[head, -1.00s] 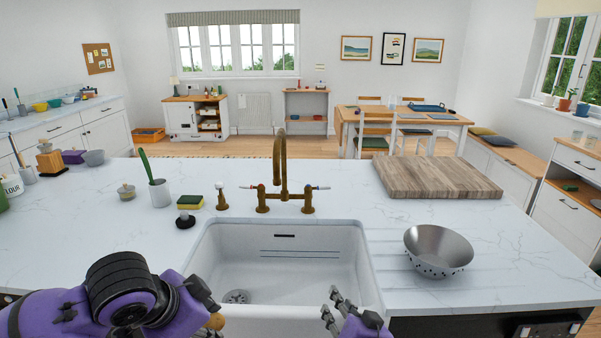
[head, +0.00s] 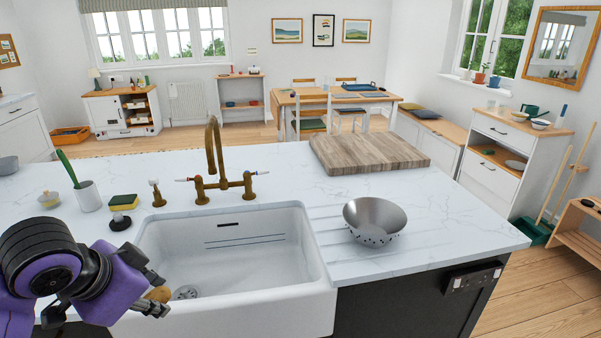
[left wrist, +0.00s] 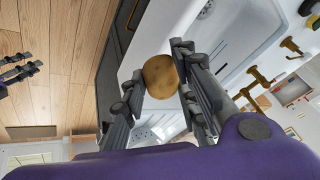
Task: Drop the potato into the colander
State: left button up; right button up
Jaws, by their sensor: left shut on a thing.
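The potato (head: 157,294) is brown and round. My left gripper (head: 161,292) is shut on it, at the front left of the sink. The left wrist view shows the potato (left wrist: 160,76) between the two fingertips, with its sides partly covered by them. The colander (head: 375,222) is a grey metal bowl with holes, upright on the worktop right of the sink. It looks empty and stands well to the right of my left gripper. My right gripper (left wrist: 24,72) shows only at the left edge of the left wrist view, with its fingers apart and nothing between them.
The white sink (head: 240,303) and its brass tap (head: 213,165) lie between the potato and the colander. A wooden board (head: 368,152) lies behind the colander. The worktop around the colander is clear.

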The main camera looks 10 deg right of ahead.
aim_at(373, 226)
jog(key=i+l, duration=0.15)
jog(key=l, duration=0.3)
jog(key=i+l, duration=0.1)
jog(key=l, duration=0.3)
jog(key=i+l, duration=0.15)
jog(key=l, duration=0.3)
jog(key=i+l, duration=0.1)
jog(key=l, duration=0.35)
jog(key=i+l, duration=0.15)
jog(key=l, duration=0.25)
jog(key=i+l, duration=0.1)
jog(key=l, duration=0.35)
